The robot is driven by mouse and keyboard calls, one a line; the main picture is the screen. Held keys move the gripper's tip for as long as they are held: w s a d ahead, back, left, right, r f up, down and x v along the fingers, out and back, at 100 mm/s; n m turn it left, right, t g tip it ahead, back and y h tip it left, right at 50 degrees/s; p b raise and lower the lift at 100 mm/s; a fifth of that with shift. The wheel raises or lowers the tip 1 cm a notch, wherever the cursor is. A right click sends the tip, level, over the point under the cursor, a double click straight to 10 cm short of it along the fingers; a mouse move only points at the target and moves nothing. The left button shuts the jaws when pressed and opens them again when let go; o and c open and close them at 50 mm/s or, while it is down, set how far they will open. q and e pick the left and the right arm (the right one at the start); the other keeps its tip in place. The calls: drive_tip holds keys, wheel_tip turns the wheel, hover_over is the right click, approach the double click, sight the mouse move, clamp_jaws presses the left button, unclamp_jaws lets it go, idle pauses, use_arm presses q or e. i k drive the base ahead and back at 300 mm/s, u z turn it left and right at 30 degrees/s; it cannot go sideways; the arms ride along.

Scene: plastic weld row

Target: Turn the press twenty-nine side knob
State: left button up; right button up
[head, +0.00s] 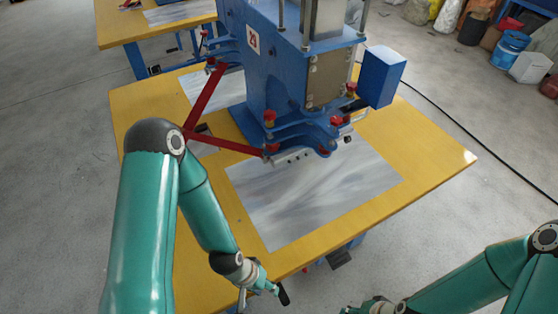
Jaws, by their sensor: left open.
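The blue press (275,85) stands on a yellow table and bears a white label (252,39) with a red number too small to read surely. Several red knobs show on it, among them one at the front left (269,118), one at the front right (337,121) and one on the right side (351,88). I cannot tell which is the side knob. My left gripper (263,297) is open and empty at the table's front edge, well below and apart from the knobs. My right gripper (364,308) is partly cut off at the bottom edge; its fingers do not show clearly.
A grey metal sheet (310,190) lies on the yellow table (430,150) before the press. Red bars (205,98) stick out on its left. A blue box (381,76) juts out on its right. Containers and bags stand at the back right. Open floor lies right of the table.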

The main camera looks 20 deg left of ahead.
sight(265, 160)
drive_tip(key=z, duration=0.05)
drive_tip(key=k, duration=1.2)
drive_tip(key=u, duration=0.5)
drive_tip(key=i, duration=1)
drive_tip(key=z, duration=0.1)
